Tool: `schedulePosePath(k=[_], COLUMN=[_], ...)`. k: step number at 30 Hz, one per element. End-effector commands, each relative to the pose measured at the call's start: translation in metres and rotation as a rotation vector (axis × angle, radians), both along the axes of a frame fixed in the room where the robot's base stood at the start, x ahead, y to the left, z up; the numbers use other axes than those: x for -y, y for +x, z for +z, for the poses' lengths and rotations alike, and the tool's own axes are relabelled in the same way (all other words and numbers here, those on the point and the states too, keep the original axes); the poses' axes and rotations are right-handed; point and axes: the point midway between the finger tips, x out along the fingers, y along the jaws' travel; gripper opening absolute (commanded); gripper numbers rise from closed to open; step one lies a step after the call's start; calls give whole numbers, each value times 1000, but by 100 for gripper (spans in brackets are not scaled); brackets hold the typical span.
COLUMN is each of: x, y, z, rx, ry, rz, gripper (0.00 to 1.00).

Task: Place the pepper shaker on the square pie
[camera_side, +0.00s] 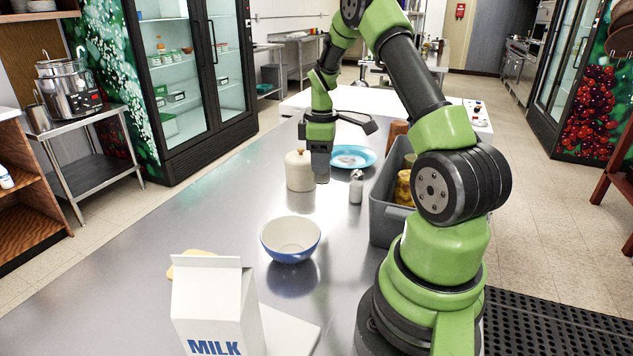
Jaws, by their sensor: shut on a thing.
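My gripper (320,158) points down above the steel counter, right beside a cream lidded jar (299,172). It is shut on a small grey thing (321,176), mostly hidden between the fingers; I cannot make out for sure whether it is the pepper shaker. A small shaker with a grey top and pale body (356,188) stands upright to the right of the gripper, apart from it. I cannot clearly identify the square pie. A yellowish item (196,253) shows behind the milk carton, mostly hidden by it.
A white and blue bowl (290,240) stands mid-counter. The milk carton (215,305) is in front, with a flat white board (290,332) beside it. A blue plate (367,153) lies behind the gripper. A grey bin (383,215) with jars is at right. The counter's left side is clear.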

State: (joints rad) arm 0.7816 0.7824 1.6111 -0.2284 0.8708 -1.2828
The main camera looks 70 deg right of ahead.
Motion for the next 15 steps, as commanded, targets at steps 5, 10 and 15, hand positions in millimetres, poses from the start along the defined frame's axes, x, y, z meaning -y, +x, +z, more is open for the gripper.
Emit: schedulePosePath(k=[5,10,15], x=[0,-11,-54], y=[0,13,56], z=[16,19,25], rx=[0,0,0], ry=[-1,0,-1], rz=[1,80,366], gripper=[14,14,14])
